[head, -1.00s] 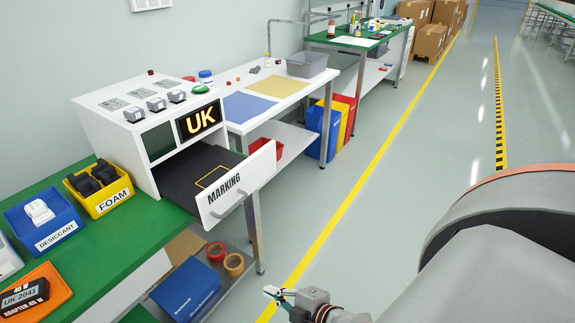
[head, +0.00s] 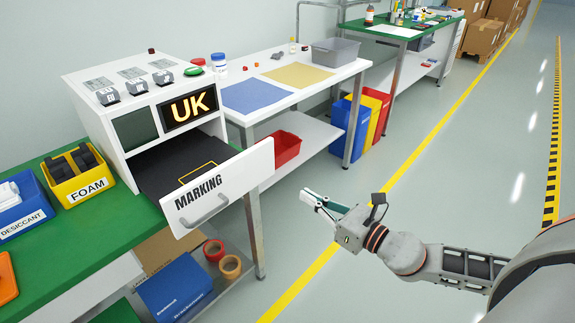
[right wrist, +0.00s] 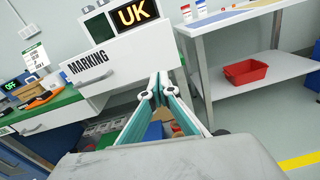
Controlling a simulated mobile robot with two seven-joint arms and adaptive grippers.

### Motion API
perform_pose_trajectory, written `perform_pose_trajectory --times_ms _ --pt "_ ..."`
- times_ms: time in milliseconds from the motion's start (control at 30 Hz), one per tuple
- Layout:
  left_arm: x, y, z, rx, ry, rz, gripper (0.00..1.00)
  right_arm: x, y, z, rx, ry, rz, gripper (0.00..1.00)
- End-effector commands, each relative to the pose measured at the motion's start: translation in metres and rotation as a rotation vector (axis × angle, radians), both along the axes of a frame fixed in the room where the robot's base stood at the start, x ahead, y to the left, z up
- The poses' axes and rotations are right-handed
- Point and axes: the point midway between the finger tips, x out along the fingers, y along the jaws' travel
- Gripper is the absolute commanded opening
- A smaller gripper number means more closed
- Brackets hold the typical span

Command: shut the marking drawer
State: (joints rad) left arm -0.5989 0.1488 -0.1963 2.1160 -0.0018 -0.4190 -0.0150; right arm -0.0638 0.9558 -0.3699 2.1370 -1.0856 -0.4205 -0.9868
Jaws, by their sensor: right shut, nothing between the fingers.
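The marking drawer (head: 228,182) is pulled out of the white marking machine (head: 95,95). Its white front reads MARKING and carries a grey bar handle (head: 205,212). A yellow outline shows on its dark, bare floor. My right gripper (head: 308,196) is shut and empty, to the right of the drawer front and apart from it. In the right wrist view the shut fingertips (right wrist: 158,78) appear in front of the right part of the drawer front (right wrist: 120,65). My left gripper is not in view.
The green bench (head: 110,215) holds a yellow FOAM bin (head: 88,190) and a blue DESICCANT bin (head: 25,222). A white table (head: 300,90) stands beyond, with a red bin (head: 287,147) on its lower shelf. Open floor lies to the right of the drawer.

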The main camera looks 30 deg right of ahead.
Motion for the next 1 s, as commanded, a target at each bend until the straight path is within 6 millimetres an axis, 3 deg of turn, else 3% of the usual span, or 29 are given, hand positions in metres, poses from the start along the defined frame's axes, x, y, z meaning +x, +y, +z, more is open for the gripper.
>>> perform_pose_trajectory --times_ms 133,367,733,1000 --pt "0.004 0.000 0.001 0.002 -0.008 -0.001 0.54 0.003 0.001 0.007 -0.094 -0.050 0.021 0.00" --pt "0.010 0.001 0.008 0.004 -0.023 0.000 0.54 0.014 0.004 0.012 -0.109 -0.066 0.022 0.00" --pt "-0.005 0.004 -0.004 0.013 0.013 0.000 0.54 0.059 0.020 0.013 -0.106 -0.065 0.022 0.00" --pt "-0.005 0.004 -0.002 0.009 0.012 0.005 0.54 0.098 0.035 0.012 -0.105 -0.065 0.022 0.00"
